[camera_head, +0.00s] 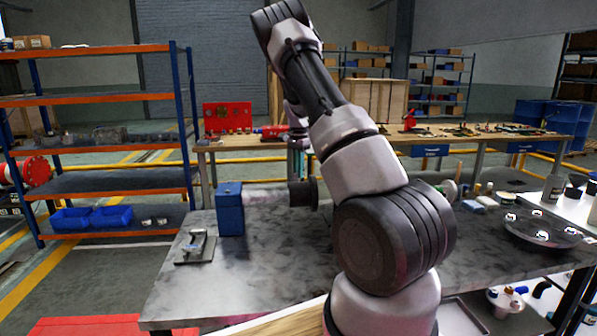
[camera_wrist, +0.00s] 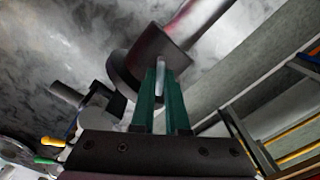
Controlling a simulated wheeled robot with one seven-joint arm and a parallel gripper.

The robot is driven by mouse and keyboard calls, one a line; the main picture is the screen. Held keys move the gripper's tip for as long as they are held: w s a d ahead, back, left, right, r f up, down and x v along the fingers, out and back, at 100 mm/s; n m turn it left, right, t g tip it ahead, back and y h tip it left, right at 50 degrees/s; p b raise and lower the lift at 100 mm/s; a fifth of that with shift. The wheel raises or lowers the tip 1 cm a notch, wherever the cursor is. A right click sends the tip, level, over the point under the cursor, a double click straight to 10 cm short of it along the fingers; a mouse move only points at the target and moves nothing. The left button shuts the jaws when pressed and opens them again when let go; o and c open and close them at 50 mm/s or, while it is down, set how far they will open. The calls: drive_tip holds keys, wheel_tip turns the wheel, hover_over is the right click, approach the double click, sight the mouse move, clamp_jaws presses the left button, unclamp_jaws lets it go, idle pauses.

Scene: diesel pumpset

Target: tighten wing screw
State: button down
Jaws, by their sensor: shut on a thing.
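My gripper (camera_wrist: 160,82) has green fingers and shows in the wrist view. Its fingers are close together with a thin pale piece, seemingly the wing screw (camera_wrist: 161,72), between their tips. The tips are at a dark round collar (camera_wrist: 158,46), which hides part of the screw's surroundings. In the head view my gripper (camera_head: 298,160) points down above the dark collar (camera_head: 304,192). This collar is at the right end of a pale horizontal cylinder (camera_head: 262,194) joined to a blue block (camera_head: 229,208) on the grey table. The screw is too small to make out there.
A small metal fixture on a plate (camera_head: 196,247) stands at the table's (camera_head: 270,270) left. A round dark tray (camera_head: 541,231) and several small bottles are at the right. A wooden bench (camera_head: 450,132) stands behind, and an orange shelf (camera_head: 95,188) stands at the left.

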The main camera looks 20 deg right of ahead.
drive_tip(key=m, duration=0.4)
drive_tip(key=shift+m, duration=1.6)
drive_tip(key=c, duration=0.9)
unclamp_jaws()
wheel_tip(320, 180, up, 11)
drive_tip(key=shift+f, duration=0.1)
